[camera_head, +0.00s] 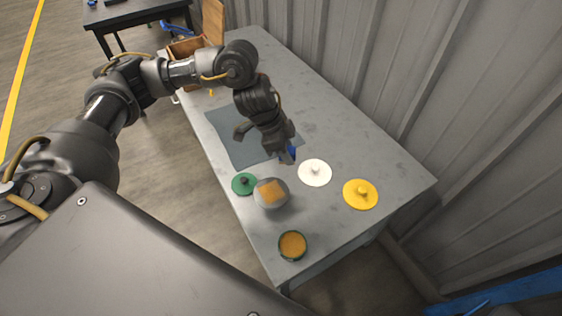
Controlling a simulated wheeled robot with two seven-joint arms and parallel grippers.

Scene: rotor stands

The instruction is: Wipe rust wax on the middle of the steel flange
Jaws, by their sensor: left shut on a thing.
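The steel flange (284,201) is a grey round piece near the front edge of the table, with an orange-brown square patch on its middle. A round green-rimmed tin (292,246) with orange-brown content, likely the rust wax, sits at the front corner. My left gripper (286,149) reaches down over the table, behind the flange and apart from it. It is shut on a small blue thing (288,156), mostly hidden by the fingers. My right gripper is out of view.
A green disc (243,184), a white disc (315,173) and a yellow disc (360,195), each with a knob, surround the flange. A blue-grey mat (231,130) lies behind. An open wooden box (184,49) stands at the far end. The table's (390,165) right side is clear.

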